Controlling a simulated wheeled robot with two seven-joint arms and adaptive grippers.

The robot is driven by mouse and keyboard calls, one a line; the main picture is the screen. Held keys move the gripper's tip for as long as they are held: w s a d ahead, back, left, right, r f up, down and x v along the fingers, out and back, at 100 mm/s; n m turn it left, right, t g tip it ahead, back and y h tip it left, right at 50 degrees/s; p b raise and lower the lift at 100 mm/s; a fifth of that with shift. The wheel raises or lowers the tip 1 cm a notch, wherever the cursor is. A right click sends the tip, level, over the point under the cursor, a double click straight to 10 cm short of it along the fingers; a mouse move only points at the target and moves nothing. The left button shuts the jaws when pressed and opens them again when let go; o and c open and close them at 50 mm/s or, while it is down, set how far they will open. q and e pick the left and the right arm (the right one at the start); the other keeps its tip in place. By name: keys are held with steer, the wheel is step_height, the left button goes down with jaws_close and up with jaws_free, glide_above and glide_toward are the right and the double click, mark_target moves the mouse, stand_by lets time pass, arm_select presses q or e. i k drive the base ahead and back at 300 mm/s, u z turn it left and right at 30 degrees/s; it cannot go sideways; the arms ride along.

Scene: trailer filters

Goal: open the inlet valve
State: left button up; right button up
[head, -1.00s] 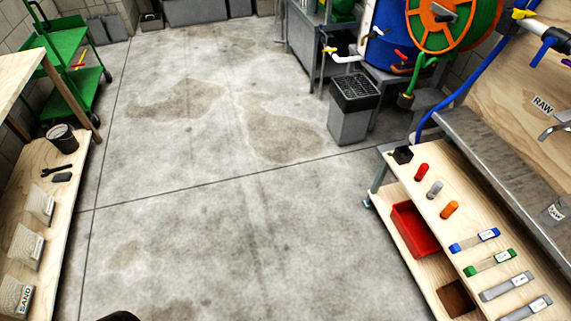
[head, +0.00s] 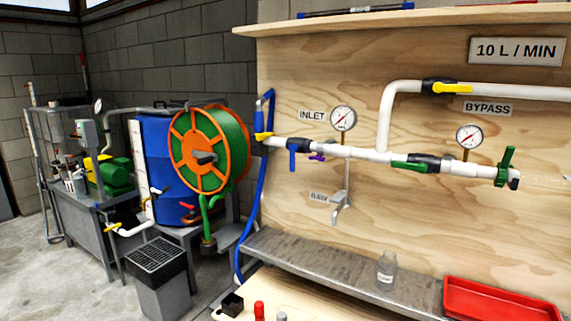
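An INLET label (head: 312,115) is on the plywood panel above a white pipe (head: 350,152). Just below and left of the label, a valve with a blue lever (head: 292,158) sits on the pipe. Its lever hangs down, across the pipe. Left of it, a yellow handle (head: 263,136) is at the pipe's left end, where the blue hose (head: 249,210) joins. A small purple handle (head: 317,156) is just right of the blue lever. A gauge (head: 343,119) stands above the pipe. Neither of my grippers is in view.
A bypass pipe with a yellow lever (head: 452,87) runs above. A green lever (head: 408,165) and a green end handle (head: 506,165) are further right. A metal shelf (head: 330,275) holds a bottle (head: 386,268) and a red tray (head: 500,305). A hose reel (head: 208,150) stands left.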

mark_target(293, 148)
steer(key=u, duration=0.35)
steer(key=i, duration=0.55)
steer(key=u, duration=0.45)
steer(key=i, duration=1.05)
steer(key=z, duration=0.15)
